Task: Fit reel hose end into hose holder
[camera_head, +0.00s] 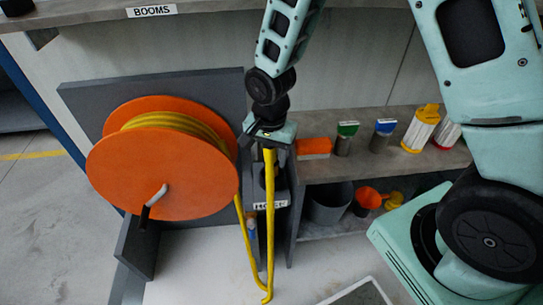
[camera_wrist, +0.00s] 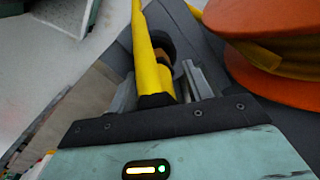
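The yellow reel hose (camera_head: 270,220) hangs from my gripper (camera_head: 268,145), runs down to the floor and loops back up to the orange reel (camera_head: 150,170). In the wrist view my gripper (camera_wrist: 162,88) has the hose end (camera_wrist: 155,75) between its metal fingers, with a black collar at its base. The dark grey hose holder (camera_head: 283,185), with a partly hidden label, stands right of the reel, behind and below my gripper. A dark round opening (camera_wrist: 163,42) beside the hose in the wrist view looks like part of it. Contact between hose and holder is unclear.
A grey-topped shelf (camera_head: 385,150) to the right carries an orange block (camera_head: 313,147), small tins and yellow and red containers. A grey bucket (camera_head: 328,205) and an orange funnel (camera_head: 368,197) stand below. The reel's grey back panel (camera_head: 215,90) rises at left.

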